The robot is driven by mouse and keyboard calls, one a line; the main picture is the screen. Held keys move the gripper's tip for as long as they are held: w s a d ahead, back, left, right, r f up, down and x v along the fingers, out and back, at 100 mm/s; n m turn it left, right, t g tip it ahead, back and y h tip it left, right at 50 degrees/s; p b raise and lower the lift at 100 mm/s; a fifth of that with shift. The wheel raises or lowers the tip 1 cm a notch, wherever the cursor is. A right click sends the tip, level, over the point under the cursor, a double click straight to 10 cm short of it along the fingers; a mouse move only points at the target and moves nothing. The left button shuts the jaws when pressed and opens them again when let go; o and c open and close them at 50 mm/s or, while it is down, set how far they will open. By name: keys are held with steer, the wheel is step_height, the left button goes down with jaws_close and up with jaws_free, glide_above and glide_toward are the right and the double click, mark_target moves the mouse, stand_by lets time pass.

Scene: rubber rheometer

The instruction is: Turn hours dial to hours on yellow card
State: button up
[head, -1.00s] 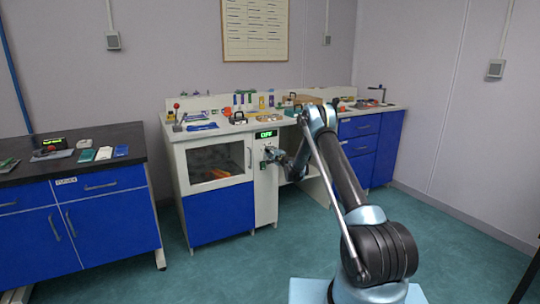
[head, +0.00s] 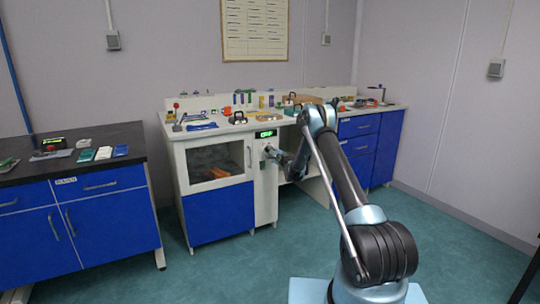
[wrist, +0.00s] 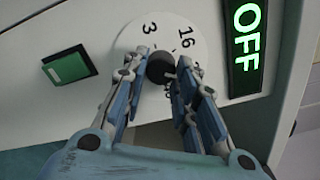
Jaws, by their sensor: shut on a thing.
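The hours dial is a white disc (wrist: 150,33) on the machine's front, in the wrist view. It bears 3 at upper left, 16 at upper right, and a lower number partly hidden by my fingers. A black knob (wrist: 160,66) stands at its middle. My gripper (wrist: 163,75) is shut on the knob, one finger on each side. In the head view my gripper (head: 270,152) is at the white panel below the green display. A small yellow item (head: 262,101) stands on the bench top; I cannot tell whether it is the card, and no writing is readable.
A lit green display (wrist: 246,40) reads OFF, right of the dial. A green square button (wrist: 69,66) sits left of it. A windowed cabinet (head: 214,165) is left of the panel. A dark-topped bench (head: 80,144) stands further left. The floor between is clear.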

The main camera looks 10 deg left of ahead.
steer(key=shift+d, duration=0.15)
steer(key=o, duration=1)
steer(key=shift+f, duration=0.1)
steer(key=shift+o, duration=0.2)
steer(key=shift+s, duration=0.1)
steer(key=v, duration=1.1)
steer(key=shift+s+d, duration=0.2)
steer(key=shift+s, duration=0.05)
